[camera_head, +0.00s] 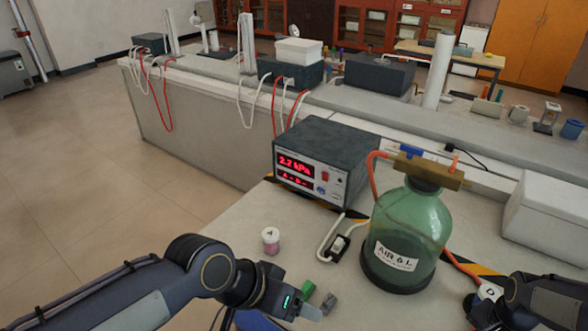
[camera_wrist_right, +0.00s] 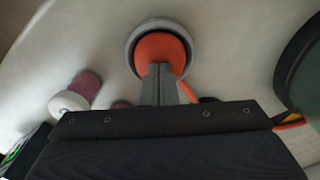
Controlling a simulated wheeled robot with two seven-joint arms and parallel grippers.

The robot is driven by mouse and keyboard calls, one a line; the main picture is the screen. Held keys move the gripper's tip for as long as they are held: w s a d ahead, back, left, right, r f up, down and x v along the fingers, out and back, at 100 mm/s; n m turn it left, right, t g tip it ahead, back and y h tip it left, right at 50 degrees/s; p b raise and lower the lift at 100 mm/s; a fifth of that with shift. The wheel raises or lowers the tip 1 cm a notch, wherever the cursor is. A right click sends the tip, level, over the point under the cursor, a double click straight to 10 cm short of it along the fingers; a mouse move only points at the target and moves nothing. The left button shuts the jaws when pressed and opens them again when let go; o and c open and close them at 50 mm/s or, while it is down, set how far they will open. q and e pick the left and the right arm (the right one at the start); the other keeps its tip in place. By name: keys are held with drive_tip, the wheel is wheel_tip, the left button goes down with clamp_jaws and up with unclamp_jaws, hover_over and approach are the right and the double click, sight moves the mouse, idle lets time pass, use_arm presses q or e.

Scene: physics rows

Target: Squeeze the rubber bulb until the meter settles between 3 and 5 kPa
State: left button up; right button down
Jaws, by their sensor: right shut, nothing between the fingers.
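The orange rubber bulb (camera_wrist_right: 162,52) sits in a round grey holder (camera_wrist_right: 136,34) in the right wrist view. My right gripper (camera_wrist_right: 158,72) is shut, its two fingertips together over the bulb's near edge with nothing between them; I cannot tell if they touch it. In the head view the bulb is hidden and my right gripper (camera_head: 478,312) shows only partly at the lower right. The meter (camera_head: 318,160) shows a red reading of 2.2 kPa. My left gripper (camera_head: 306,308) is low over the bench; its finger opening is unclear.
A green glass bottle (camera_head: 408,222) marked AIR 6 L stands between meter and right arm, with red tubing. A pink vial (camera_head: 270,241) stands near my left arm. A white lid marked D (camera_head: 490,292) is beside my right gripper. A white box (camera_head: 550,205) stands right.

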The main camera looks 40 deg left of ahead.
drive_tip(key=shift+f+b, duration=0.4)
drive_tip(key=shift+f, duration=0.3)
drive_tip(key=shift+r+p, duration=1.4)
drive_tip(key=shift+r, duration=0.35)
drive_tip(key=shift+f+b, duration=1.3)
drive_tip(key=shift+f, duration=0.4)
drive_tip(key=shift+r+p, duration=1.35)
drive_tip(key=shift+r, duration=0.35)
wheel_tip(320, 180, up, 7)
drive_tip(key=p, duration=0.5)
drive_tip(key=shift+p, duration=0.3)
